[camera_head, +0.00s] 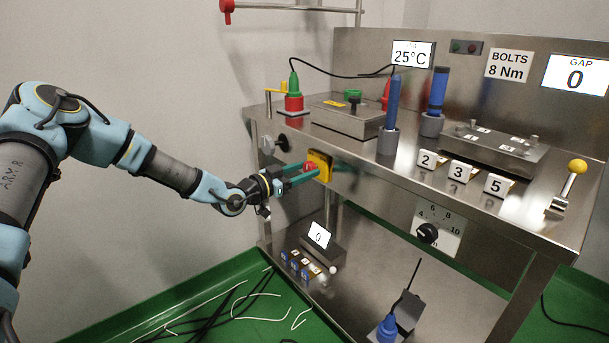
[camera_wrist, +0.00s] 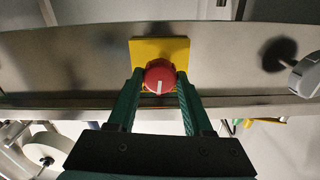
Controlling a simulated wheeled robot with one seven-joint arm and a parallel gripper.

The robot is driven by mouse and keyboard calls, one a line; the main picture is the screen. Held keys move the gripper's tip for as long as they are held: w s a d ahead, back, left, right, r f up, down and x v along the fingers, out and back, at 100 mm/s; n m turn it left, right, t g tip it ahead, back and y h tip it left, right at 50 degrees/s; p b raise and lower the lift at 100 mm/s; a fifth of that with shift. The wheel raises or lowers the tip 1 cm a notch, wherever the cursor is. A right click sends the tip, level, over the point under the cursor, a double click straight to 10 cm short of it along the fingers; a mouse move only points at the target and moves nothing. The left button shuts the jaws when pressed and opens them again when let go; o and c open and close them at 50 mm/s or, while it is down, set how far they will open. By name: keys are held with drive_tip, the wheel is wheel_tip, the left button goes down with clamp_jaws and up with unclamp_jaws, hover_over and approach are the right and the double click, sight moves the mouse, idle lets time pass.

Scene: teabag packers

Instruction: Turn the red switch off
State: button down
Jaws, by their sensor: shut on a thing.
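The red switch (camera_wrist: 160,77) is a round red knob with a white mark, on a yellow plate (camera_wrist: 178,50) on the front edge of the steel bench. In the wrist view the white mark points roughly toward my gripper, close to vertical in the picture. My gripper (camera_wrist: 159,84) has its two green fingers on either side of the knob, shut on it. In the head view the yellow plate (camera_head: 322,166) faces my gripper (camera_head: 309,172), and the fingers partly hide the red switch (camera_head: 310,167).
A grey knob (camera_wrist: 306,75) sits on the same front edge, to the right in the wrist view. The steel bench top (camera_head: 350,150) carries several tools and blocks above. A lower shelf (camera_head: 370,275) holds a small display. Cables lie on the green floor (camera_head: 230,290).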

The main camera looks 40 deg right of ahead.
drive_tip(key=n, duration=0.5)
drive_tip(key=shift+n+b, duration=0.3)
drive_tip(key=shift+w+n, duration=0.1)
drive_tip(key=shift+n, duration=2.2)
drive_tip(key=shift+c, duration=1.5)
unclamp_jaws()
drive_tip(key=a, duration=1.1)
drive_tip(key=shift+w, duration=0.25)
